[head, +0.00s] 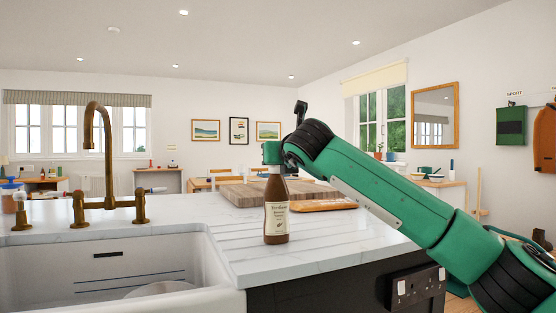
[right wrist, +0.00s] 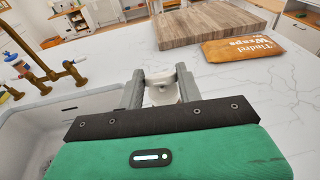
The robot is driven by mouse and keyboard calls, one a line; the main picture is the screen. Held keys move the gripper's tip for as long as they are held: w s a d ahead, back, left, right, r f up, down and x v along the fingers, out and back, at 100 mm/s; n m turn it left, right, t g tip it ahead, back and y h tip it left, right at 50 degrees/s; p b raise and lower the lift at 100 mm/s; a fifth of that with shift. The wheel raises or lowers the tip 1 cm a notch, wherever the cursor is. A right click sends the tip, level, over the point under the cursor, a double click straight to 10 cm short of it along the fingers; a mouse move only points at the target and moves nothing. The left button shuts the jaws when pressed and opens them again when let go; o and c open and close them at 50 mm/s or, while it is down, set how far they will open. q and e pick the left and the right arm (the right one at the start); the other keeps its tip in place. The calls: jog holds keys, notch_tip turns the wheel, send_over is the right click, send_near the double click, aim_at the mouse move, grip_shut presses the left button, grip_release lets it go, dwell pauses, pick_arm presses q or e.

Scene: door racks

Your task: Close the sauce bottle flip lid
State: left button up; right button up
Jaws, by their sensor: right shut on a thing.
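The sauce bottle (head: 276,222) stands upright on the white worktop beside the sink, brown with a cream label. My right gripper (head: 272,157) is at its top, reaching in from the right, and hides the cap in the head view. In the right wrist view, my right gripper (right wrist: 161,92) has its two grey fingers on either side of the bottle's white top (right wrist: 160,94), shut on it. A small pale piece shows at the fingertips; I cannot tell clearly how far the flip lid is open. My left gripper is not in view.
A wooden chopping board (head: 240,195) and an orange-brown packet (head: 325,205) lie behind the bottle. The white sink (head: 225,270) and brass tap (head: 108,205) are at the left. The worktop right of the bottle is clear up to its edge.

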jog(key=o, duration=1)
jog(key=v, duration=1.3)
jog(key=shift+s+p, duration=0.4)
jog(key=shift+r, duration=0.1)
